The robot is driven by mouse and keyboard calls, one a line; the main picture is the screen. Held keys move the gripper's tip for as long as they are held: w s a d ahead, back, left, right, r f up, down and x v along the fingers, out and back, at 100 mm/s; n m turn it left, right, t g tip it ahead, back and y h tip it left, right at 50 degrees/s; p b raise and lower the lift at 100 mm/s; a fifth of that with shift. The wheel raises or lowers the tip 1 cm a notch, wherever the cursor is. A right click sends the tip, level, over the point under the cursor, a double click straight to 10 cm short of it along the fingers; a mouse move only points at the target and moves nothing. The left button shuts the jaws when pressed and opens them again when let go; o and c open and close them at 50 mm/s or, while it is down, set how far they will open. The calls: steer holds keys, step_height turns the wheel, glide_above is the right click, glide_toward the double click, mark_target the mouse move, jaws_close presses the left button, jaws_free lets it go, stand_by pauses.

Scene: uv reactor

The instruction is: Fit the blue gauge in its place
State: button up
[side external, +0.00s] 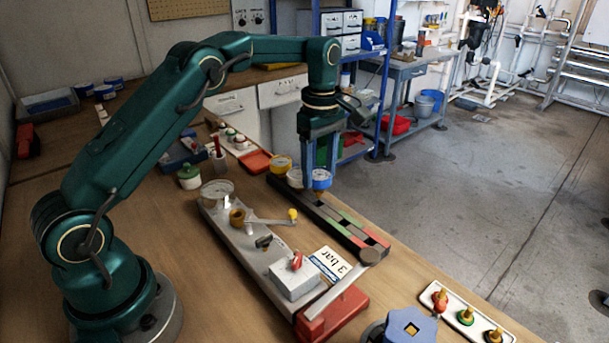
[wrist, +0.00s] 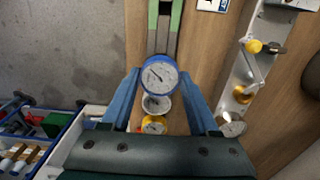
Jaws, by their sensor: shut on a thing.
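My gripper (side external: 321,184) points down and is shut on the blue gauge (side external: 321,178), a round gauge with a white dial and blue rim. In the wrist view the blue gauge (wrist: 160,76) sits between my two blue fingertips (wrist: 159,78), dial facing the camera. It is over the far end of a dark slotted rack (side external: 345,220); I cannot tell whether it touches the rack. A white gauge (wrist: 155,104) and a yellow gauge (wrist: 154,124) stand beside it in a row. A grey panel (side external: 250,244) carries a large gauge (side external: 217,190) and a brass fitting (side external: 237,217).
The panel also has a yellow-knobbed lever (side external: 292,214), a white box (side external: 295,279) and a red end block (side external: 332,316). A "3 bar" card (side external: 329,263) lies between panel and rack. A tray of coloured plugs (side external: 466,316) stands at the front right. Bare wood shows at front left.

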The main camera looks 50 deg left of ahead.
steer(key=shift+r, duration=0.6)
steer(key=shift+s+f+m, duration=0.3)
steer(key=shift+s, duration=0.2)
steer(key=s+a+r, duration=0.2)
steer(key=s+r, duration=0.2)
steer(key=s, duration=0.3)
steer(key=s+a+r, duration=0.2)
steer(key=s+r, duration=0.2)
steer(key=s, duration=0.4)
steer(key=shift+a, duration=0.25)
steer(key=shift+f, duration=2.8)
steer(key=shift+f, duration=1.6)
